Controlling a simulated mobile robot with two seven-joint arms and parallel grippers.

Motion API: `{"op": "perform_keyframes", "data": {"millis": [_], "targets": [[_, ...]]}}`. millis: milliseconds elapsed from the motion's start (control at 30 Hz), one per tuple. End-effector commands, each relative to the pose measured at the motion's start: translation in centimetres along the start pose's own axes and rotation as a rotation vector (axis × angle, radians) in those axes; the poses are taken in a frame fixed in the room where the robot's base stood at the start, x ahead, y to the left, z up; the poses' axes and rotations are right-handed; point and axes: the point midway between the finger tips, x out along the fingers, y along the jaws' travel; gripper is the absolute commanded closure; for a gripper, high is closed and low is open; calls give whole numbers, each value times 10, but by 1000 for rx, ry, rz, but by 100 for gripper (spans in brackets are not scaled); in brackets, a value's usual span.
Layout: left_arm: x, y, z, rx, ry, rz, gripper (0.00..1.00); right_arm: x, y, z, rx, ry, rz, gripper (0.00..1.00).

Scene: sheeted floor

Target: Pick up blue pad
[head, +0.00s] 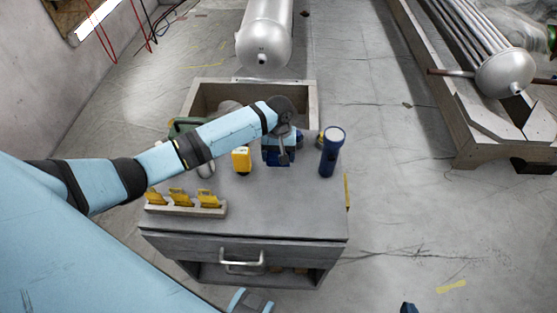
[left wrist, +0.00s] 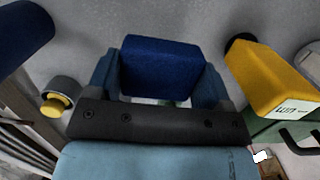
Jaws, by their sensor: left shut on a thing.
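The blue pad (left wrist: 160,66) is a dark blue block with a fuzzy surface. In the left wrist view it sits between the two fingers of my left gripper (left wrist: 160,82), which is shut on it. In the head view my left gripper (head: 279,157) points down over the grey cabinet top, and the wrist hides much of the pad. I cannot tell whether the pad touches the top. A dark blue tip (head: 408,308) at the bottom edge of the head view may be my right gripper; its opening cannot be seen.
A rack (head: 185,209) with yellow pieces lies on the front left of the cabinet top (head: 270,212). An open bin (head: 313,103) is behind. The front middle is clear.

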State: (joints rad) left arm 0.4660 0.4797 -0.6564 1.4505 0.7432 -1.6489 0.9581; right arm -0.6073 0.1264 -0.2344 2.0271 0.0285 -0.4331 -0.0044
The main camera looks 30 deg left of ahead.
Motion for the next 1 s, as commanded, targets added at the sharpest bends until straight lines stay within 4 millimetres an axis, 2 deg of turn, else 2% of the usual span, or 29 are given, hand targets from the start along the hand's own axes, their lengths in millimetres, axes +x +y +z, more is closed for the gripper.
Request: {"op": "perform_keyframes", "data": {"millis": [33, 200, 500, 700, 1000], "targets": [[-15, 0, 1, 2, 3, 2, 49, -2, 0, -2, -1, 1, 0, 100], [-59, 1, 6, 2, 5, 3, 49, -3, 0, -2, -6, -3, 1, 100], [-124, 0, 14, 1, 3, 2, 49, -7, 1, -3, -14, -5, 2, 100], [-146, 0, 18, 1, 1, 1, 49, -8, 1, -5, -16, -1, 3, 100], [-155, 0, 19, 0, 0, 0, 49, -8, 1, -5, -18, 1, 3, 100]]}}
